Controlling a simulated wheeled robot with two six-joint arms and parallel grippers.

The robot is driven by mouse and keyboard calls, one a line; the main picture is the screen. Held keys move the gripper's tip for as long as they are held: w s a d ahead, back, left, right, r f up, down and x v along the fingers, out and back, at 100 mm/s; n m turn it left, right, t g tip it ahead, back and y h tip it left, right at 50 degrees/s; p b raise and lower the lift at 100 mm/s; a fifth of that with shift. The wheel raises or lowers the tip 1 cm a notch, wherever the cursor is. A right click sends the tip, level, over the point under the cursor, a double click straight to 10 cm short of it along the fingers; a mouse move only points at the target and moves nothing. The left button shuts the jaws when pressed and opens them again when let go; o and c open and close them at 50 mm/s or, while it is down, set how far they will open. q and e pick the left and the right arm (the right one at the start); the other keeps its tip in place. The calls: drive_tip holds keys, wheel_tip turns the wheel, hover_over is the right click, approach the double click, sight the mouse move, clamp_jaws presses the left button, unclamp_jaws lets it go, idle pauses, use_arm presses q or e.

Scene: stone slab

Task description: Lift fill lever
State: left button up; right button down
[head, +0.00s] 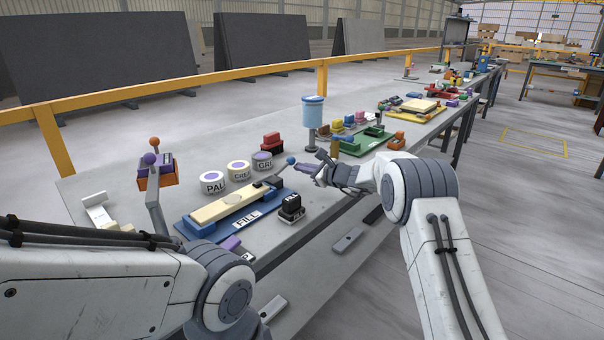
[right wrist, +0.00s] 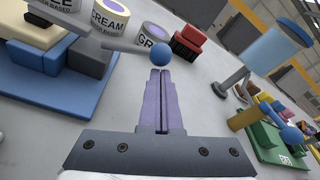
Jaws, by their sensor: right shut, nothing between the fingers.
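The fill lever is a thin grey rod ending in a blue ball (head: 291,160). It runs beside a station with a blue base (head: 200,228), a pale slab (head: 225,206) on top and a FILL label (head: 247,219). The ball also shows in the right wrist view (right wrist: 163,57), with the rod running left from it. My right gripper (head: 299,166) has purple fingers, shut and empty. Its tips (right wrist: 160,73) are right at the ball, overlapping its lower edge in the wrist view; I cannot tell whether they touch. My left arm enters at lower left; its gripper does not show.
A blue cylinder on a post (head: 313,112) and a green tray (head: 362,143) are beyond. An orange block (head: 157,177) stands left.

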drive_tip(key=shift+r+n+b, duration=0.2)
drive_tip(key=shift+n+b, duration=0.2)
drive_tip(key=shift+b, duration=0.8)
drive_tip(key=r+n+b, duration=0.1)
drive_tip(key=b, duration=0.3)
drive_tip(key=s+a+r+n+t+b, duration=0.1)
drive_tip(key=n+b, duration=0.1)
drive_tip(key=b, duration=0.3)
drive_tip(key=n+t+b, duration=0.1)
drive_tip(key=n+b, duration=0.1)
drive_tip(key=b, duration=0.3)
drive_tip(key=shift+s+a+r, duration=0.25)
drive_tip(key=shift+r, duration=0.15)
drive_tip(key=shift+s+a+r+n+t+b, duration=0.3)
drive_tip(key=shift+s+a+r+n+b, duration=0.25)
drive_tip(key=shift+n+b, duration=1.1)
drive_tip(key=shift+s+a+r+n+t+b, duration=0.3)
drive_tip(key=shift+s+a+r+n+b, duration=0.35)
drive_tip(key=shift+b, duration=1.9)
drive_tip(key=shift+s+a+r+n+t+b, duration=0.4)
drive_tip(key=shift+n+b, duration=0.9)
drive_tip(key=shift+b, duration=0.8)
drive_tip(key=shift+w+d+r, duration=0.1)
